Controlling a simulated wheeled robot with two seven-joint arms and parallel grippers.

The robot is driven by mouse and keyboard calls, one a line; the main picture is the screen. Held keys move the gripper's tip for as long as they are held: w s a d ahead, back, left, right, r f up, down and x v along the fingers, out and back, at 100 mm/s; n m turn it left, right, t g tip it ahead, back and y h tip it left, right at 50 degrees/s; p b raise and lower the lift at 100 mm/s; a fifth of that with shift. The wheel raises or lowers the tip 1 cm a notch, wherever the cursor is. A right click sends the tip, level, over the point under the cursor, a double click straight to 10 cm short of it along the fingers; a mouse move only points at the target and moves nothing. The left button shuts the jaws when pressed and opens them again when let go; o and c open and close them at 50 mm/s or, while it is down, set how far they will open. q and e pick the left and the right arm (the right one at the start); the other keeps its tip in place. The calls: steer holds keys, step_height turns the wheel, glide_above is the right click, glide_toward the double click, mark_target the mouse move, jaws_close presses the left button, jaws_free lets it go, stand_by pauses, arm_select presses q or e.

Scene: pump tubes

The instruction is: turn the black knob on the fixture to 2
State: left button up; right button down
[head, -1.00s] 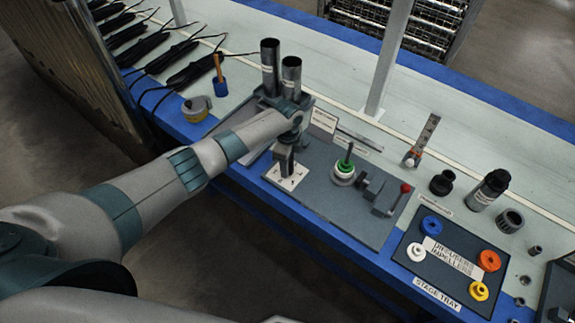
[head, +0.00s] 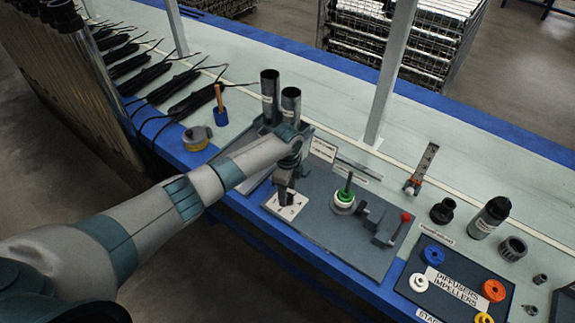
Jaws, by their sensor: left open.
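The grey fixture board (head: 335,235) lies on the bench. A white square plate (head: 291,212) sits at its left end, with a dark shape in its middle. The black knob cannot be told apart from my fingers there, and any numbers are too small to read. My left gripper (head: 285,193) points down right over this plate, with its jaws open. I cannot tell whether the fingers touch the knob. My right gripper is out of view.
A green-and-white ring stack on a post (head: 344,199) and a red-tipped lever (head: 405,217) stand right of the plate. Two metal tubes (head: 270,95) rise behind my gripper. A stage tray (head: 455,300) with coloured rings lies at the right.

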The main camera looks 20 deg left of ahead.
arm_select(q)
step_height(320, 180, up, 6)
steer(key=shift+r+b, duration=0.2)
steer(key=shift+b, duration=0.15)
step_height(320, 180, up, 9)
steer(key=b, duration=0.1)
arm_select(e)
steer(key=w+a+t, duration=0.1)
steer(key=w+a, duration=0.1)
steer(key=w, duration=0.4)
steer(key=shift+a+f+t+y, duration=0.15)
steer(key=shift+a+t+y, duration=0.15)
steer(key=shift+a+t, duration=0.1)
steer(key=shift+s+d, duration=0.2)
